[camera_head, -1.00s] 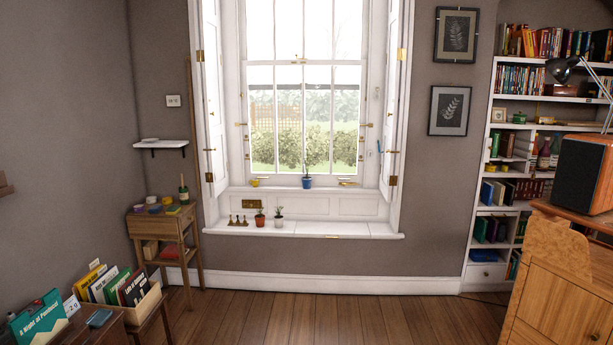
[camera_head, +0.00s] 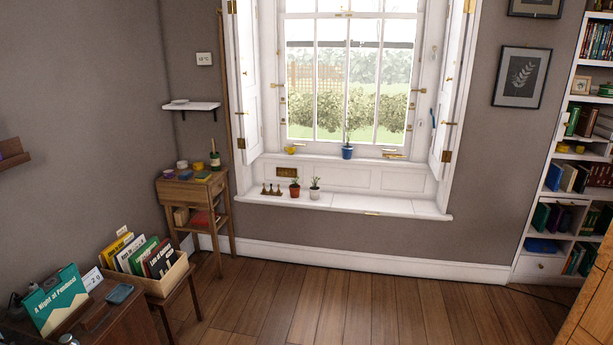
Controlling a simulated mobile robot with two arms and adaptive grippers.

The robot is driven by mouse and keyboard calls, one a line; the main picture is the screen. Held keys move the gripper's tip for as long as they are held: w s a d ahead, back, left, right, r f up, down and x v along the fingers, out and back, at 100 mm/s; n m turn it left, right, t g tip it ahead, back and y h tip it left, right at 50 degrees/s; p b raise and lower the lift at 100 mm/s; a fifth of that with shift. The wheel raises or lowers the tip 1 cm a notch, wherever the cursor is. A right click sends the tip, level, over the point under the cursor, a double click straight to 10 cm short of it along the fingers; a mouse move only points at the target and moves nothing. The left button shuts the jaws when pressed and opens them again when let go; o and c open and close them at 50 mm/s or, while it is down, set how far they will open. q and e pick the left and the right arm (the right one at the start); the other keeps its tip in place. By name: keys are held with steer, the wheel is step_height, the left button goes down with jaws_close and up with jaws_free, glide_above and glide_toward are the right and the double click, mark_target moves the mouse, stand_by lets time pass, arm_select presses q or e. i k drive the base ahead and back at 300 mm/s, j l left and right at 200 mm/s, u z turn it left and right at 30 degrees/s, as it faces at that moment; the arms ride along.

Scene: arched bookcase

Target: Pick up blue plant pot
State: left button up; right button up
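The blue plant pot (camera_head: 347,152) stands upright on the upper ledge of the window, below the glass, with a small plant in it. It is across the room from me, near the middle of the camera_head view. Neither of my grippers shows in this view.
The lower window seat (camera_head: 345,203) holds a red pot (camera_head: 295,189), a white pot (camera_head: 315,190) and small figures (camera_head: 271,190). A small wooden table (camera_head: 184,190) stands left of the window. A crate of books (camera_head: 168,280) is at front left. The wooden floor (camera_head: 345,310) ahead is clear.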

mark_target(347, 149)
steer(key=i+z, duration=0.35)
steer(key=i, duration=1.5)
